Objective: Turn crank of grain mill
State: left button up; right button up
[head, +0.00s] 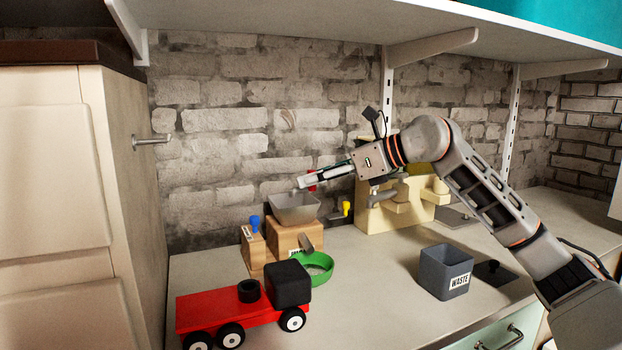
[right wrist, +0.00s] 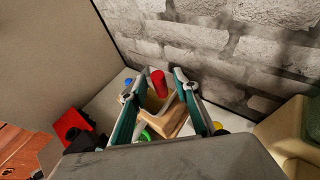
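The grain mill (head: 296,235) is a wooden box with a grey hopper (head: 295,209) on top, standing near the brick wall. A red knob (head: 312,177), which looks like the crank handle, stands above the hopper, partly hidden by my right gripper (head: 308,183). In the right wrist view the red knob (right wrist: 158,83) shows upright between the two spread fingers of my right gripper (right wrist: 160,90). The gripper is open, and I cannot tell whether a finger touches the knob. The rest of the crank is hidden. My left gripper is not in view.
A grey waste bin (head: 444,271) stands to the right. A wooden toy coffee machine (head: 405,205) is behind. A shelf (head: 330,22) hangs overhead; a cabinet (head: 50,180) bounds the left.

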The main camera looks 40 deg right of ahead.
jog(key=shift+w+a+f, duration=0.15)
jog(key=shift+w+a, duration=0.05)
jog(key=shift+w, duration=0.2)
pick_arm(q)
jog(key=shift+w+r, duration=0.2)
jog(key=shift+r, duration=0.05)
